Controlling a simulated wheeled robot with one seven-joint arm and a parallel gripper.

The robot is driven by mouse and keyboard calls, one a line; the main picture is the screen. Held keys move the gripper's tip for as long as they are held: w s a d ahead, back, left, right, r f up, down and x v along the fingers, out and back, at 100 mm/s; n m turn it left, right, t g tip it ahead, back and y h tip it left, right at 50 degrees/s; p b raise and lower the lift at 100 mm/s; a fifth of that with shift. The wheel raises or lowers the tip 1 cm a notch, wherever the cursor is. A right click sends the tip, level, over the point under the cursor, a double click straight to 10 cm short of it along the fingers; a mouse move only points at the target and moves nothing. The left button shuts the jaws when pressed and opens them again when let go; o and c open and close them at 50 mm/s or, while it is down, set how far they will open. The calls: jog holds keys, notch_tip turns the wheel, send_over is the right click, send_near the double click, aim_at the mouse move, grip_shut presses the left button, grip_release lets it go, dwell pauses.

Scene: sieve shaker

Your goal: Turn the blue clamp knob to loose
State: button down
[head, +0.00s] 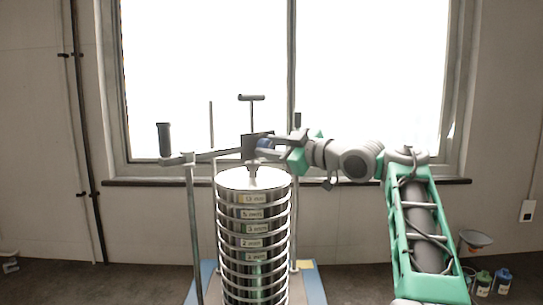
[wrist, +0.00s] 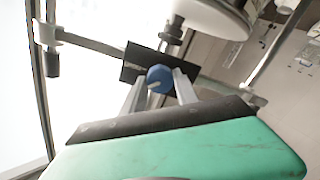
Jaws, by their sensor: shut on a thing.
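The blue clamp knob (head: 263,143) is on the dark clamp block (head: 249,147) above the sieve stack. In the wrist view the knob (wrist: 160,78) is round, with a pale slanted mark on its face. My gripper (head: 268,145) reaches in from the right in the head view and is shut on the knob. In the wrist view its two grey fingers (wrist: 160,86) sit on either side of the knob. Part of the knob is hidden by the fingers in the head view.
A stack of metal sieves (head: 253,228) with labelled rims stands below the clamp. A crossbar with a dark upright handle (head: 165,139) extends left, on a post. A T-handle (head: 251,98) rises above the block. Bottles (head: 502,280) stand on the floor at right.

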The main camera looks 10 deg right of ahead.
jog(key=n+b, duration=0.2)
jog(key=n, duration=0.2)
jog(key=shift+f, duration=0.15)
jog(key=n+b, duration=0.2)
jog(key=n, duration=0.3)
jog(key=shift+a, duration=0.1)
jog(key=shift+n, duration=0.3)
jog(key=c, duration=0.9)
grip_release()
jog(key=shift+s, duration=0.1)
jog(key=b+v, duration=0.1)
jog(key=v, duration=0.6)
jog(key=shift+s, duration=0.35)
jog(key=shift+d, duration=0.25)
